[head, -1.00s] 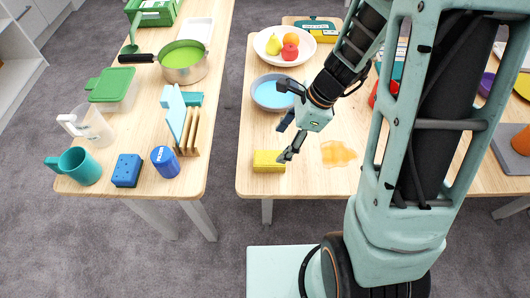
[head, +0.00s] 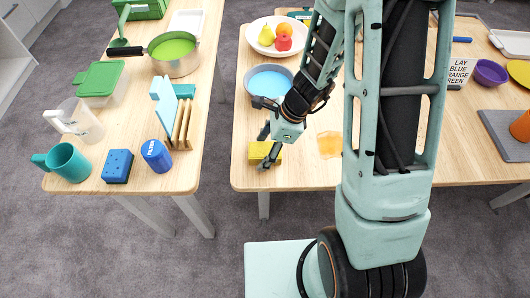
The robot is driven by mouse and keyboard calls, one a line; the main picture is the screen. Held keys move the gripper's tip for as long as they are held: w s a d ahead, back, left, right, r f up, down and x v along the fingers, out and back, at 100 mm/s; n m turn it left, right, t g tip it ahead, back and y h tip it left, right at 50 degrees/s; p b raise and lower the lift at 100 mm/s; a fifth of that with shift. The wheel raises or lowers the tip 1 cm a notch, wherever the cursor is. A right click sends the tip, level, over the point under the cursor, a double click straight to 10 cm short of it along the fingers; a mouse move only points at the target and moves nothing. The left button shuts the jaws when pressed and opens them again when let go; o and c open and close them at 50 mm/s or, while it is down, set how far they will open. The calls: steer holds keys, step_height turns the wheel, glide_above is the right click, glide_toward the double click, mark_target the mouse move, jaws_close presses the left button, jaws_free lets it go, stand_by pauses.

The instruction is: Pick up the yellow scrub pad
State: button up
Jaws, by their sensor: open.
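The yellow scrub pad (head: 257,151) lies flat near the front left corner of the right table (head: 305,176). My gripper (head: 265,153) points down at the pad, with its fingers apart. One fingertip shows in front of the pad's right part and covers some of it. I cannot tell whether the fingers touch the pad. The pad still rests on the table.
A grey bowl of blue liquid (head: 268,82) stands just behind my gripper. A fruit plate (head: 258,44) is farther back.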

mark_target(259, 150)
steer(key=shift+f+b, duration=0.2)
steer(key=shift+b, duration=0.1)
steer(key=shift+c, duration=0.2)
stand_by(0.3)
steer(key=c, duration=1.1)
steer(key=shift+r, duration=0.1)
steer(key=shift+r+p, duration=0.5)
steer(key=shift+r, duration=0.05)
step_height(259, 150, up, 3)
steer(key=shift+d+r+p, duration=0.1)
steer(key=shift+d+p, duration=0.05)
steer(key=shift+p, duration=0.4)
steer(key=s+d+r, duration=0.2)
steer(key=r, duration=0.1)
steer(key=s+d+r+p, duration=0.1)
steer(key=r, duration=0.1)
steer(key=shift+d, duration=0.2)
steer(key=s+d+r, duration=0.1)
steer(key=s+d, duration=0.1)
steer(key=s+d+r, duration=0.1)
steer(key=s+d, duration=0.1)
steer(key=s+d+r, duration=0.2)
steer(key=d, duration=0.1)
steer(key=shift+p, duration=0.35)
